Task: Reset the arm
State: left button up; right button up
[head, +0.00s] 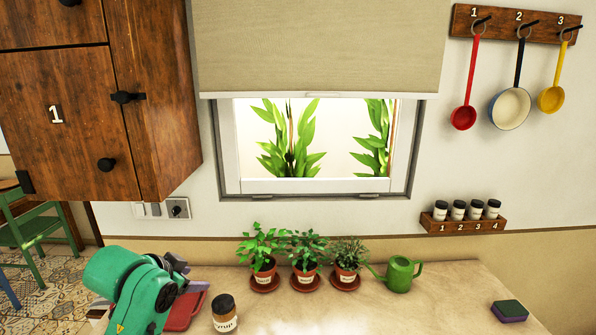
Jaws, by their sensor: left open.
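My left arm, green with black joints, comes in at the lower left. My left gripper (178,264) is dark, sits at the far end of that arm above the counter's left part, and is partly hidden by the arm. It is open, and I see nothing held in it. My right gripper is not in view.
A red tray (184,312) and a dark-lidded jar (224,313) stand close to my left arm. Potted plants (305,270), a green watering can (400,274) and a sponge (510,311) are on the counter (400,312). A wooden cabinet (75,130) hangs above the arm.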

pick_arm(q)
jog(key=s+f+n+g+y, duration=0.1)
jog(key=s+f+n+g, duration=0.4)
jog(key=s+f, duration=1.85)
jog(key=s+f+g+b, duration=0.1)
jog(key=s+f+b, duration=0.1)
jog(key=f, duration=1)
jog(key=s+f+g+b, duration=0.1)
jog(key=f+b, duration=0.1)
jog(key=f, duration=1)
jog(key=s+a+f+b, duration=0.2)
jog(key=s+f, duration=1.5)
jog(key=shift+a+f+m+g, duration=0.25)
jog(key=shift+m+g, duration=0.05)
jog(key=shift+g, duration=0.1)
